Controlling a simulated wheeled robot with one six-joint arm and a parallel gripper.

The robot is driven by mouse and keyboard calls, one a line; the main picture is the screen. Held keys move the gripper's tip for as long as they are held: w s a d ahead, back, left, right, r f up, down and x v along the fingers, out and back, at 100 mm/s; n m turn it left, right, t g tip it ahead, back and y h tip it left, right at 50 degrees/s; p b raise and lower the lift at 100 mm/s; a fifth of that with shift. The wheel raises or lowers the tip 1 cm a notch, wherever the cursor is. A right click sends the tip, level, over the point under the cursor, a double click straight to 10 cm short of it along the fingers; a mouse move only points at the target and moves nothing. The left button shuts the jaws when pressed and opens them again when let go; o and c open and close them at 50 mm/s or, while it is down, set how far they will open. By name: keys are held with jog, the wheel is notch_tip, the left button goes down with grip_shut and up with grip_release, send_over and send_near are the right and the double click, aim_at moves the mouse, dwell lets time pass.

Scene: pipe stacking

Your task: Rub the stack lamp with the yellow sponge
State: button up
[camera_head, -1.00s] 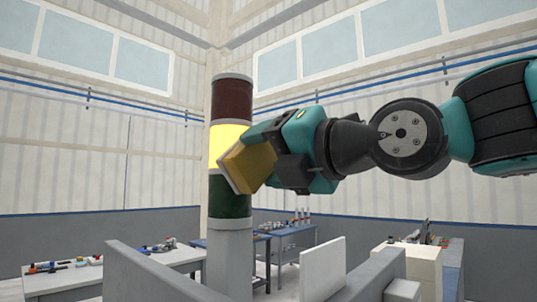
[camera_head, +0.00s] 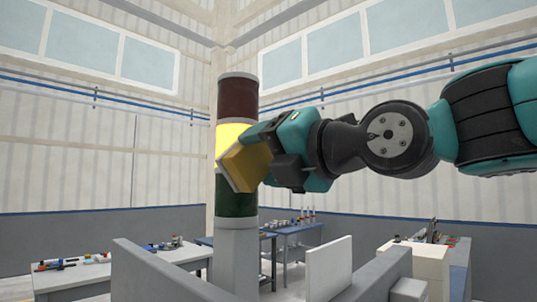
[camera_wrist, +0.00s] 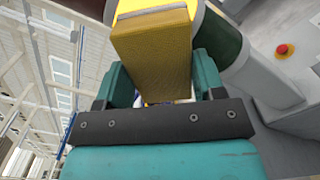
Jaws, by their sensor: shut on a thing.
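The stack lamp (camera_head: 237,108) stands upright on a grey post in the head view, with a dark red top section, a lit yellow middle and a dark green lower section. My gripper (camera_head: 268,158) is shut on the yellow sponge (camera_head: 246,167). The sponge overlaps the yellow section and the top of the green one; it looks pressed against the lamp, though exact contact is hard to tell. In the wrist view, the sponge (camera_wrist: 153,48) sits between the teal fingers (camera_wrist: 160,85), its far end at the lit yellow section (camera_wrist: 140,6). The green section (camera_wrist: 217,40) shows beside it.
A grey wall (camera_head: 170,272) runs in front of the lamp post. A white panel (camera_head: 329,262) stands to the right. Tables with small items (camera_head: 120,262) are behind. A red button (camera_wrist: 284,50) shows in the wrist view.

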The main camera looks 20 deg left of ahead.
jog(key=shift+w+a, duration=0.1)
jog(key=shift+w+d+f, duration=0.1)
jog(key=shift+w+d, duration=0.15)
jog(key=shift+w, duration=0.3)
jog(key=shift+w+d+b, duration=0.3)
jog(key=shift+w+b, duration=0.05)
jog(key=shift+w, duration=0.25)
jog(key=shift+w+d+b, duration=0.25)
jog(key=shift+w+b, duration=0.05)
jog(key=shift+w, duration=0.3)
jog(key=shift+s+a+b, duration=0.5)
jog(key=shift+s+b, duration=0.2)
jog(key=shift+s, duration=0.2)
jog(key=shift+s+a+b, duration=0.45)
jog(key=shift+s+b, duration=0.25)
jog(key=shift+s, duration=0.2)
jog(key=shift+d, duration=0.1)
